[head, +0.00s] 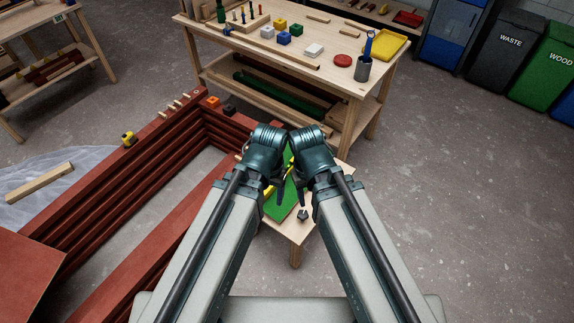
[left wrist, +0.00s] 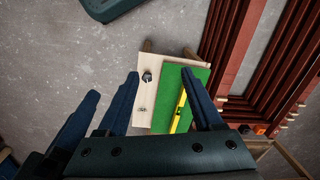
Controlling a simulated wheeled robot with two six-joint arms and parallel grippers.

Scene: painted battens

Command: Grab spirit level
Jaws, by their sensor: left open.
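The spirit level is a yellow bar (left wrist: 179,112) lying on a green mat (left wrist: 163,105) on a small low wooden table. In the head view my arms hide most of it; a yellow piece shows beside the left gripper (head: 270,188). In the left wrist view that gripper (left wrist: 160,73) is open and empty above the table, and its right finger covers part of the level's side of the mat. My right gripper (head: 308,188) hangs close beside the left one over the table; its jaws are not clear.
A small dark metal piece (head: 303,215) lies on the low table's bare wood. Red-brown stacked battens (head: 165,135) form a frame at the left, with a yellow tape measure (head: 128,138) on top. A workbench (head: 330,80) with blocks and a cup stands behind. Open floor lies right.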

